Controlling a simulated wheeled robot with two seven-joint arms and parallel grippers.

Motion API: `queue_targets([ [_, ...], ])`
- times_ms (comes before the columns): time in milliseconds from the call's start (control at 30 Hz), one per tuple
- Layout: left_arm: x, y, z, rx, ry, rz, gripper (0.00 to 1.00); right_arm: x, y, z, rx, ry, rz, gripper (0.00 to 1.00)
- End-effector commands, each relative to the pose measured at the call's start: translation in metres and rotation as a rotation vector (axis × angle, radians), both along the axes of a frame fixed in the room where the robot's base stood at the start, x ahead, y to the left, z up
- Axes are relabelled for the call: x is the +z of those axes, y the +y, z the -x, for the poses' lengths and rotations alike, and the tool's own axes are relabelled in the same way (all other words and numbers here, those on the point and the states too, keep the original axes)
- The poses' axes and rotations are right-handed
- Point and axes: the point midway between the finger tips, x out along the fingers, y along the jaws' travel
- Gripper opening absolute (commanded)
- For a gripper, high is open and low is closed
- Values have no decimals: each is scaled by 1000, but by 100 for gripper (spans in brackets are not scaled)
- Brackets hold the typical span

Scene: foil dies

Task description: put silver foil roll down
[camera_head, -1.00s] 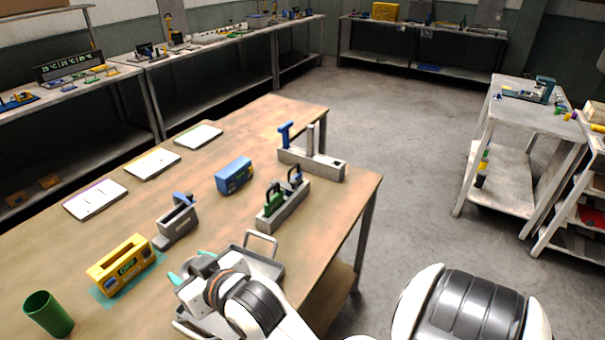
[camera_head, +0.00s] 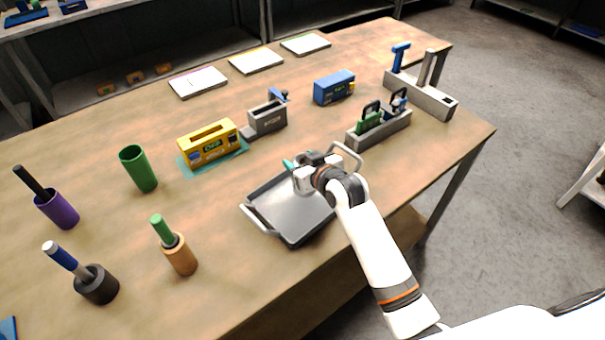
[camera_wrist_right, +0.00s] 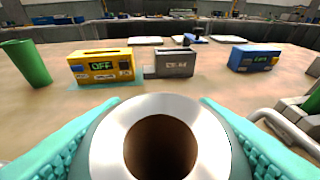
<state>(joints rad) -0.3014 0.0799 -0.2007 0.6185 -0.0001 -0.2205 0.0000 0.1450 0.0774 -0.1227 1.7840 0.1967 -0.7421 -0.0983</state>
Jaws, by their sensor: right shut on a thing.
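The silver foil roll (camera_wrist_right: 108,150) fills the lower middle of the right wrist view, end-on, with its brown hollow core facing the camera. My right gripper (camera_head: 300,170) is shut on it, with a teal finger on either side. In the head view the gripper is over the far end of the grey tray (camera_head: 276,208), which has a handle at each end. The roll is mostly hidden there by the wrist, and I cannot tell whether it touches the tray. My left gripper is not in view.
Behind the tray stand a yellow box (camera_head: 209,146) marked OFF, a grey holder (camera_head: 268,120), a blue box (camera_head: 333,88) and a grey rack (camera_head: 381,130). A green cup (camera_head: 138,169) and several tool cups stand at the left. The table front between cups and tray is clear.

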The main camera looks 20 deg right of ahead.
Motion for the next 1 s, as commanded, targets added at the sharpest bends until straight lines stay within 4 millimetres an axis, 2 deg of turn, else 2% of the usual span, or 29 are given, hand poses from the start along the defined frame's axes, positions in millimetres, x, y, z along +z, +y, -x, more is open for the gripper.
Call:
queue_targets([
  [300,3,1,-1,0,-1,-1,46,-37,0,0,-1,-1,0,25],
  [667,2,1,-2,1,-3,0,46,-41,0,0,-1,-2,1,25],
  [700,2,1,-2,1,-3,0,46,-43,0,1,-1,0,1,55],
  [800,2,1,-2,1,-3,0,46,-42,0,1,-1,0,0,71],
  [833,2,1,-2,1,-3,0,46,-42,0,1,-1,0,0,75],
  [1000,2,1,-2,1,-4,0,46,-42,0,1,-1,0,0,75],
])
